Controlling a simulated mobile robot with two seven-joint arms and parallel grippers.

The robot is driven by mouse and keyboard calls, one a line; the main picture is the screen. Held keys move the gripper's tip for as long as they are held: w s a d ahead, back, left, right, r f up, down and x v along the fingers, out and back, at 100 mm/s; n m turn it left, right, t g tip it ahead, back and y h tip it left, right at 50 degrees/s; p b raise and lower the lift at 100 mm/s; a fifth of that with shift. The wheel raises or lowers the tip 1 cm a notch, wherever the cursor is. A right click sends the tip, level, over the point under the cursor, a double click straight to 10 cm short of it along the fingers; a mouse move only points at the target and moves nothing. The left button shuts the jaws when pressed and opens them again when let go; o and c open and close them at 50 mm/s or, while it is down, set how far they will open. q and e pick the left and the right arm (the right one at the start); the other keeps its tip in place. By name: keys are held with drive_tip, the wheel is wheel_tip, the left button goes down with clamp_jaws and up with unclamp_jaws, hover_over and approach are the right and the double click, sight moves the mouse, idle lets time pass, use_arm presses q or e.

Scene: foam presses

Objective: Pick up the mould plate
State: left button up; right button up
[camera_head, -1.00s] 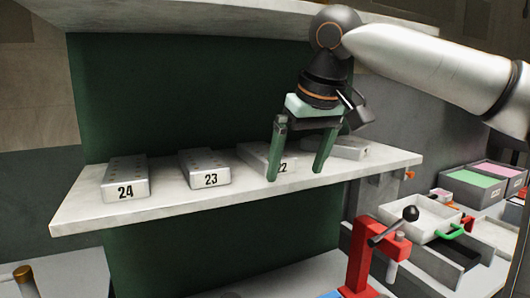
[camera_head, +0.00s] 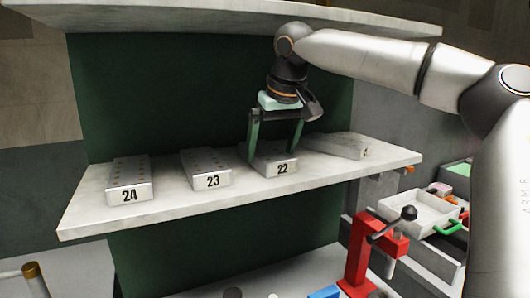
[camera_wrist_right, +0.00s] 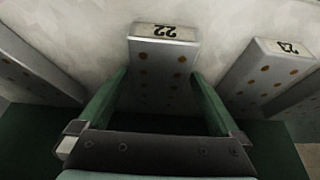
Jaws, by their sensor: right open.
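Several grey metal mould plates with rows of brown holes lie on a pale shelf. Plate 22 (camera_head: 275,168) is under my right gripper (camera_head: 272,156), its numbered end facing the front. My right gripper is open, pointing down, with one green finger at each side of plate 22. In the right wrist view plate 22 (camera_wrist_right: 162,62) lies between the spread fingers (camera_wrist_right: 160,80); whether they touch it I cannot tell. Plate 23 (camera_head: 205,168) and plate 24 (camera_head: 130,180) lie to the left. Another plate (camera_head: 338,146) lies askew at the right, its number unreadable. My left gripper is not in view.
The shelf (camera_head: 90,215) has bare gaps between the plates, a green panel (camera_head: 180,90) behind it and another shelf (camera_head: 200,17) above. A red press with a black-knobbed lever (camera_head: 360,250) stands below at the right, near a pale tray with a green handle (camera_head: 425,215).

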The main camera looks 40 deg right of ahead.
drive_tip(key=shift+w+d+f, duration=0.1)
drive_tip(key=shift+w+d, duration=0.05)
drive_tip(key=shift+w, duration=0.35)
drive_tip(key=shift+w+d+f, duration=0.1)
drive_tip(key=shift+w+d, duration=0.05)
drive_tip(key=shift+w, duration=0.35)
drive_tip(key=shift+f, duration=0.35)
drive_tip(key=shift+w+r, duration=0.1)
clamp_jaws()
